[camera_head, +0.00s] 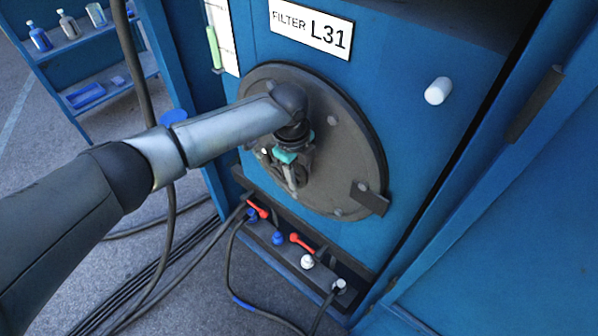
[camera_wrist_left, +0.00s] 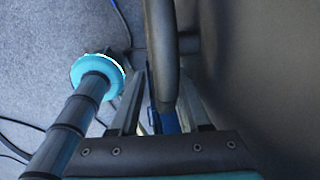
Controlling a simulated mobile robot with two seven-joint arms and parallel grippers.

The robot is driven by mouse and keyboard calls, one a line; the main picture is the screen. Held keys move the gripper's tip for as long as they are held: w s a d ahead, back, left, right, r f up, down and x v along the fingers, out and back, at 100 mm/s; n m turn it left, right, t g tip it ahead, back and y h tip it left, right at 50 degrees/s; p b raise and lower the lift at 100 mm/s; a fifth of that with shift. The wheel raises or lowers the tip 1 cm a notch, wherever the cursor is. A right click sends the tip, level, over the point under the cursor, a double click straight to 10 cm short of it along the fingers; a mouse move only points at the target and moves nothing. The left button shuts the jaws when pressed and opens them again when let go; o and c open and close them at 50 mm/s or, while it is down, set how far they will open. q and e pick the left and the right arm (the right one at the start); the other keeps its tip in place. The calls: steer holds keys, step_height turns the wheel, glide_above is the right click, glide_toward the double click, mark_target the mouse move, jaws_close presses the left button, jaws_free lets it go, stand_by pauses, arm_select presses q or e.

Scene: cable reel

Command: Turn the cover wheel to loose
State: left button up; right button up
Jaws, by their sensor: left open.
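The round dark grey cover (camera_head: 352,150) is set in a blue panel under the label FILTER L31. My left gripper (camera_head: 291,182) is in front of the cover's middle, and the arm and wrist hide most of the wheel in the head view. In the left wrist view, a dark curved rim (camera_wrist_left: 161,45), which looks like the wheel's, runs down between the two fingers of my left gripper (camera_wrist_left: 163,105). The fingers are apart on either side of the rim; contact cannot be told. The cover's face fills the right side there. My right gripper is not in view.
A ledge below the cover holds red levers (camera_head: 302,242) and white and blue fittings. Black cables (camera_head: 170,240) run along the floor at left. A white knob (camera_head: 438,91) sticks out right of the cover. A shelf with bottles (camera_head: 68,25) stands at upper left.

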arm_select(q)
jaws_close()
steer(key=shift+r, duration=0.1)
stand_by(0.4)
steer(key=shift+w+r+g+h, duration=0.1)
steer(key=shift+r+g+h, duration=0.05)
steer(key=shift+g+h, duration=0.3)
steer(key=shift+w+a+r+g+h+b, duration=0.1)
steer(key=shift+r+g+h+b, duration=0.1)
steer(key=shift+g+h+b, duration=0.35)
steer(key=h+b, duration=0.1)
steer(key=g+h+b, duration=0.1)
steer(key=b, duration=0.1)
steer(key=shift+w+a+r, duration=0.1)
steer(key=shift+a+r, duration=0.05)
steer(key=shift+r, duration=0.15)
steer(key=shift+w+a+r+n+g+h+b, duration=0.15)
steer(key=shift+r+n+g+h+b, duration=0.25)
steer(key=shift+h+b, duration=0.7)
steer(key=shift+r, duration=0.1)
jaws_free()
steer(key=shift+y, duration=0.3)
